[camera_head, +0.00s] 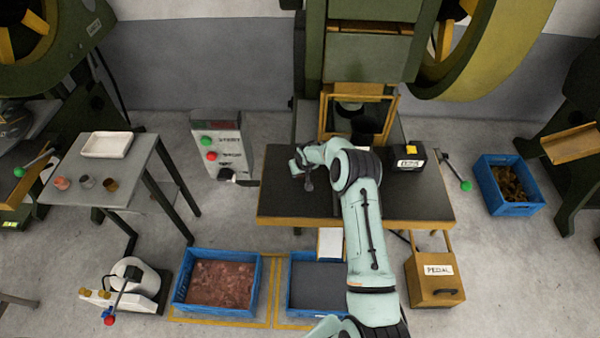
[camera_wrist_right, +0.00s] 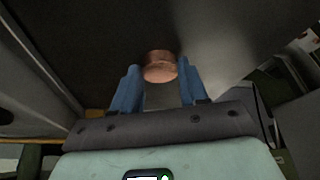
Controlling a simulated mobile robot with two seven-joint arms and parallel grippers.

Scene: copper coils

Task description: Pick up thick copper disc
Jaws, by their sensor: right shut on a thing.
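A thick copper disc (camera_wrist_right: 160,67) sits between the blue fingertips of my right gripper (camera_wrist_right: 160,82) in the right wrist view, and the gripper is shut on it. In the head view the right arm reaches over the dark table (camera_head: 285,207) in front of the press, with the gripper (camera_head: 307,181) near the table's left half. The disc cannot be made out there. A blue crate (camera_head: 181,302) full of copper-coloured pieces stands on the floor at lower left. My left gripper is not in view.
A second blue crate (camera_head: 297,296) with a dark inside stands right of the first. A control box (camera_head: 215,145) stands left of the table, a pedal box (camera_head: 434,280) right of it. A grey side table (camera_head: 110,165) bears a white tray and small cups or pieces.

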